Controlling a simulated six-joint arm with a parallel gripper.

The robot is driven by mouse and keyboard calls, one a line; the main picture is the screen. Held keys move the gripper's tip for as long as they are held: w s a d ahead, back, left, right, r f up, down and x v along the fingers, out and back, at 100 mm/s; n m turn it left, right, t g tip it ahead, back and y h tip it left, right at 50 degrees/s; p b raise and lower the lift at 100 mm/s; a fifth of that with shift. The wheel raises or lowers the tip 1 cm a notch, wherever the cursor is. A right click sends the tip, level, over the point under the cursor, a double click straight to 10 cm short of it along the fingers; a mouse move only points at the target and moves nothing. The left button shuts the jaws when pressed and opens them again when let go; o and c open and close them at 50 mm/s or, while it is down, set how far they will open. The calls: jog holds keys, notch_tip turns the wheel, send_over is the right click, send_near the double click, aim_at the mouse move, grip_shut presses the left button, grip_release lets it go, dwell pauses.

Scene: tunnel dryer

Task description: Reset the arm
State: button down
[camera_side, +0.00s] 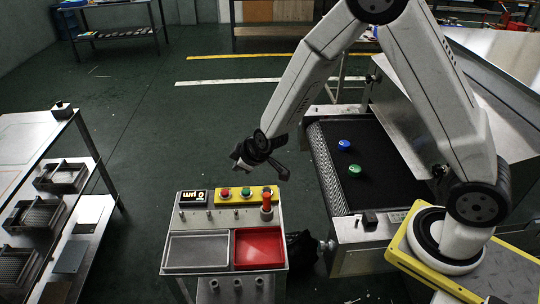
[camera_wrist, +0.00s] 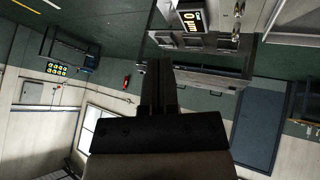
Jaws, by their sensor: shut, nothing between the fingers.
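My gripper (camera_side: 284,174) hangs in the air above the far edge of the control stand (camera_side: 222,228) in the side view. Its fingers are shut and hold nothing. In the wrist view the shut fingers (camera_wrist: 158,72) point up the picture, toward a console with a small display (camera_wrist: 190,20). A blue object (camera_side: 344,145) and a green object (camera_side: 355,170) lie on the black conveyor belt (camera_side: 385,160), to the right of my gripper and apart from it.
The stand carries red, green and red buttons, a red lever (camera_side: 267,203), a grey tray (camera_side: 198,250) and a red tray (camera_side: 259,247). A metal rack (camera_side: 80,150) stands at the left. Open green floor (camera_side: 130,110) lies behind the stand.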

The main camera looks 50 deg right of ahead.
jog(key=s+d+r+m+g, duration=0.2)
jog(key=s+r+m, duration=0.1)
jog(key=s, duration=0.7)
jog(key=s+d+r+m+g, duration=0.3)
jog(key=s+r, duration=0.1)
jog(key=s, duration=0.6)
